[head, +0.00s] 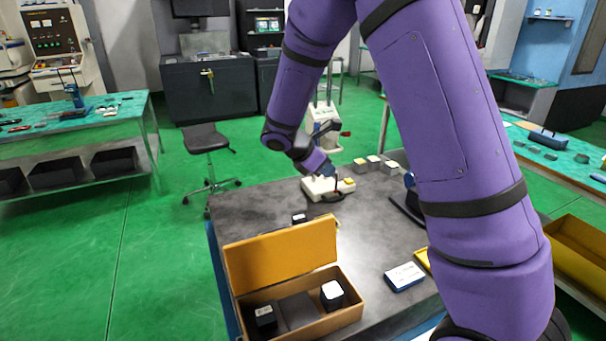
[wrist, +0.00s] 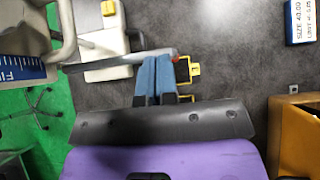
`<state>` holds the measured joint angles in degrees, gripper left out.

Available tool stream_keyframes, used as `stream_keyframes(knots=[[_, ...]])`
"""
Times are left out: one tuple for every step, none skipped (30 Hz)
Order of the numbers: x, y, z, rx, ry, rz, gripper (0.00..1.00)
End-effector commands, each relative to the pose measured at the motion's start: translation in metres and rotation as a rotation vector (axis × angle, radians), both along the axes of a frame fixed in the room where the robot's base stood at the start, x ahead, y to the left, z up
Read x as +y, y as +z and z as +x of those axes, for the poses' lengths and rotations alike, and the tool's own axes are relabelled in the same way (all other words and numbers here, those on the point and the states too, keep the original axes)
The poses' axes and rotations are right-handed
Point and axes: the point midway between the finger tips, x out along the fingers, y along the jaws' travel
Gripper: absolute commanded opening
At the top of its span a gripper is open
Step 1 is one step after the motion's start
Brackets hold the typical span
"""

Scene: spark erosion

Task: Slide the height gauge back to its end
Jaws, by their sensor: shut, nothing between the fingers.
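A pale instrument, which I take to be the height gauge, has a white base (head: 318,187) at the far end of the dark table in the head view. In the wrist view its base (wrist: 105,45) is at upper left, and a grey bar (wrist: 110,63) crosses above it. My gripper (wrist: 157,58) is shut and empty, its blue fingertips at the bar's right end. I cannot tell whether they touch it. In the head view my gripper (head: 327,172) is small and just above the base. Much of the instrument is cut off or hidden.
An open orange box (head: 285,255) with dark blocks stands at the table's front left. A blue-and-white labelled box (head: 404,277) lies at front right; it also shows in the wrist view (wrist: 302,22). Several small blocks (head: 374,163) stand at the far edge. The table middle is mostly clear.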

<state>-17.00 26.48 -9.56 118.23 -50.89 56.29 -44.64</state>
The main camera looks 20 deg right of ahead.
Motion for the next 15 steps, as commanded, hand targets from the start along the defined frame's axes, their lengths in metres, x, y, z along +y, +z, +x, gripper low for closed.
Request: stream_keyframes(knots=[[-0.013, 0.0, -0.001, 0.001, -0.006, 0.0, 0.0], [-0.019, 0.0, -0.001, 0.001, -0.006, 0.0, 0.0], [-0.026, 0.0, -0.001, 0.002, -0.005, -0.001, 0.0], [-0.031, 0.0, -0.001, 0.001, -0.004, -0.001, 0.0], [-0.035, 0.0, -0.001, 0.001, -0.004, 0.0, 0.0], [-0.04, 0.0, -0.001, 0.001, -0.004, 0.0, 0.0], [-0.043, 0.0, -0.001, 0.001, -0.004, 0.0, 0.0], [-0.046, 0.0, -0.001, 0.001, -0.003, 0.0, 0.0], [-0.049, 0.0, 0.0, 0.001, -0.002, 0.0, 0.0], [-0.051, 0.0, 0.0, 0.001, -0.002, 0.0, 0.0], [-0.052, 0.0, 0.0, 0.001, -0.001, 0.0, 0.0], [-0.054, 0.0, 0.0, 0.001, -0.001, 0.0, 0.0], [-0.054, 0.0, 0.0, 0.001, -0.001, 0.0, 0.0], [-0.055, 0.0, 0.0, 0.001, -0.001, 0.0, 0.0], [-0.055, 0.0, 0.0, 0.001, -0.001, 0.0, 0.0]])
